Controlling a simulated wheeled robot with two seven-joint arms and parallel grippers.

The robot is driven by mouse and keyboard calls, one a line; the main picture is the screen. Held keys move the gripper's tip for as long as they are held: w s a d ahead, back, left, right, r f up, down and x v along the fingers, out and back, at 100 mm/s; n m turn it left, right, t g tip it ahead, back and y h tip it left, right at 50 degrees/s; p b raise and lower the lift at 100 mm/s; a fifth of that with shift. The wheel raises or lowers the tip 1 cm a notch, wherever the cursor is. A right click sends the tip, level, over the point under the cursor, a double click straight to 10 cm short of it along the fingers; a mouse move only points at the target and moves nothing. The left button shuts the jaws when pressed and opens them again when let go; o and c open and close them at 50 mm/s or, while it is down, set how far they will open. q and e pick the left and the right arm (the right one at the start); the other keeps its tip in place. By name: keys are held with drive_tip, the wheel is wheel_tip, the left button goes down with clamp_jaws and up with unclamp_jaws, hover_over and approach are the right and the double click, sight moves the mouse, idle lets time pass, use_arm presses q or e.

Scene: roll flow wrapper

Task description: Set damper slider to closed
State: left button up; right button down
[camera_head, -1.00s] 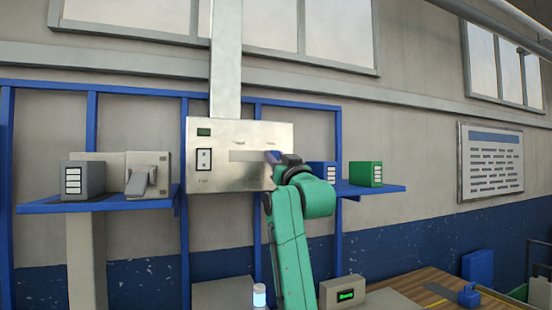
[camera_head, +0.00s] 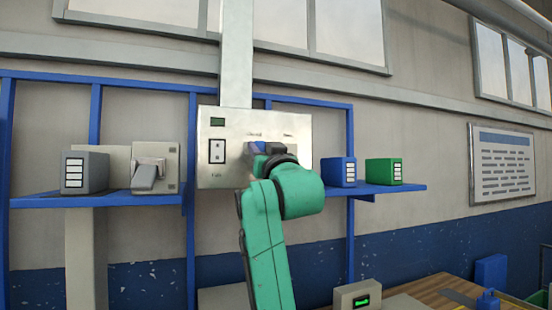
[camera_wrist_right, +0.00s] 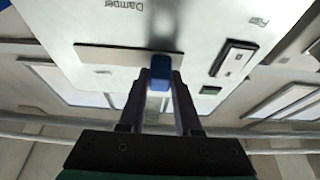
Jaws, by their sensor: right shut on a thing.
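The control panel (camera_head: 225,176) is a pale metal box on the wall with a damper slot. The slot shows as a flat strip (camera_wrist_right: 105,55) in the right wrist view, beside the word Damper. A blue slider knob (camera_wrist_right: 160,75) sits at or near the right end of that strip there, which is the left side in the head view. My right gripper (camera_wrist_right: 160,80) is shut on the knob. In the head view the gripper (camera_head: 268,150) covers much of the slot, below two small labels. My left gripper is not in view.
A rocker switch (camera_head: 217,151) and a small green display (camera_head: 217,122) are on the panel's left part. A shelf (camera_head: 100,201) holds a grey box (camera_head: 85,172) and a lever unit (camera_head: 148,175). Blue (camera_head: 338,172) and green (camera_head: 384,171) boxes stand right of the panel.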

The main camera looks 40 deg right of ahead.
drive_tip(key=shift+w+a+f, duration=0.15)
drive_tip(key=c, duration=0.6)
unclamp_jaws()
drive_tip(key=shift+a, duration=0.2)
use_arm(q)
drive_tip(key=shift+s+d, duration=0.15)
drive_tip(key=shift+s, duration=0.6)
use_arm(e)
drive_tip(key=shift+a, duration=0.1)
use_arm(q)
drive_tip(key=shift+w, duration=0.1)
